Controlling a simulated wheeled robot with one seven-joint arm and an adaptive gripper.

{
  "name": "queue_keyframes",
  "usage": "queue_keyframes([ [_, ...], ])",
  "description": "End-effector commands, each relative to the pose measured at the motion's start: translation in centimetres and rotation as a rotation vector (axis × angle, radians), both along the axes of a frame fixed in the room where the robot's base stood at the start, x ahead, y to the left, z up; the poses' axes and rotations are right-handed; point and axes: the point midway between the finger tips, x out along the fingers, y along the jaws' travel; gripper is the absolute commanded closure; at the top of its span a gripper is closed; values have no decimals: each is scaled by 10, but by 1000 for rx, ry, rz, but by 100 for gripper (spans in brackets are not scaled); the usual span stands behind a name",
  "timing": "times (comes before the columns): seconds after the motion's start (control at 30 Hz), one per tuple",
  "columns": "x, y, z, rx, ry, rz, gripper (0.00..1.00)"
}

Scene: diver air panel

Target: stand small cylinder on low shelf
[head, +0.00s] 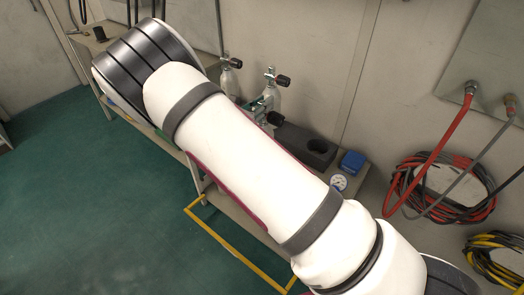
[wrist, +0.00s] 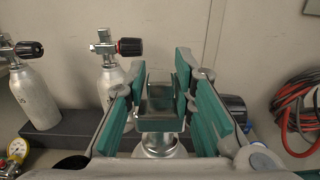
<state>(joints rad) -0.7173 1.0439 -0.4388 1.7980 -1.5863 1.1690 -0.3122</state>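A silver cylinder (wrist: 160,146) is below and between the fingers of my gripper (wrist: 163,108) in the wrist view. Only its rounded shoulder shows clearly; the fingers hide much of its valve. A black knob (wrist: 233,106) shows just right of the right finger. The green-padded fingers are spread on either side of the valve area, and I cannot tell whether they touch it. In the head view my gripper (head: 262,106) is mostly behind my arm, over the bench. I cannot make out the low shelf; my arm covers much of the bench.
Two more silver cylinders (wrist: 36,95) (wrist: 113,82) stand upright at left, close by. A dark rack (head: 301,146) with an open hole, a blue box (head: 352,162) and a gauge (head: 338,183) are on the bench. Red hose (head: 425,155) hangs on the wall.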

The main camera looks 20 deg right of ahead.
Motion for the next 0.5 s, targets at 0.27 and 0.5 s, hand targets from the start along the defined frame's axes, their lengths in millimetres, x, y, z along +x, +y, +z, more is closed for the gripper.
queue_keyframes([
  [0.27,0,0,0,0,0,0,100],
  [0.5,0,0,3,-3,-6,-1,100],
])
